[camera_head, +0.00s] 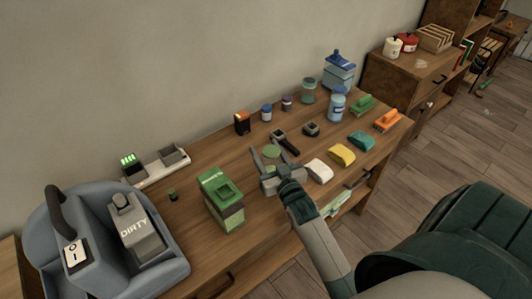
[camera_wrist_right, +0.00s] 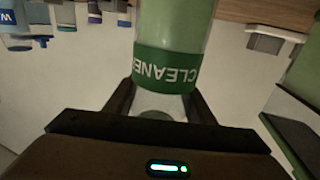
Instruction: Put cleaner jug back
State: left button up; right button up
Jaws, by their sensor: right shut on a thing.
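The cleaner jug (camera_wrist_right: 172,70) fills the middle of the right wrist view, a pale green, see-through body with a dark green band reading "CLEANER", upside down in that picture. My right gripper (camera_wrist_right: 162,98) is shut on it, one dark finger at each side. In the head view my right gripper (camera_head: 270,164) is over the middle of the wooden bench, and a green round part of the jug (camera_head: 271,152) shows between its fingers. I cannot tell whether the jug touches the bench top. My left gripper is not in view.
A green box-like container (camera_head: 222,202) stands left of my right gripper. A blue-grey machine with a "DIRTY" tank (camera_head: 136,232) is at far left. Sponges (camera_head: 342,155), brushes (camera_head: 362,104), a blue bottle (camera_head: 337,104) and a jar (camera_head: 308,90) stand to the right and back.

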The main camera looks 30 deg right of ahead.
aim_at(274, 168)
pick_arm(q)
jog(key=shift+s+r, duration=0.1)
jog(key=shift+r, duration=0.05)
pick_arm(e)
jog(key=shift+f, duration=0.6)
jog(key=shift+f, duration=0.15)
jog(key=o, duration=1.4)
jog(key=shift+s+a, duration=0.1)
jog(key=shift+s, duration=0.35)
jog(key=s, duration=0.1)
jog(key=s+b, duration=0.1)
jog(key=s, duration=0.1)
jog(key=s+a, duration=0.1)
jog(key=s, duration=0.1)
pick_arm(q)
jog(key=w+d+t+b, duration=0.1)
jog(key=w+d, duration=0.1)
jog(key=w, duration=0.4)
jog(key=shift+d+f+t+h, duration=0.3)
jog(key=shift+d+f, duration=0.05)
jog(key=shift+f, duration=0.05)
pick_arm(e)
jog(key=shift+s+a, duration=0.15)
jog(key=shift+s, duration=0.85)
jog(key=shift+s+a, duration=0.2)
jog(key=shift+s, duration=0.8)
jog(key=shift+s+a, duration=0.15)
jog(key=shift+s, duration=0.85)
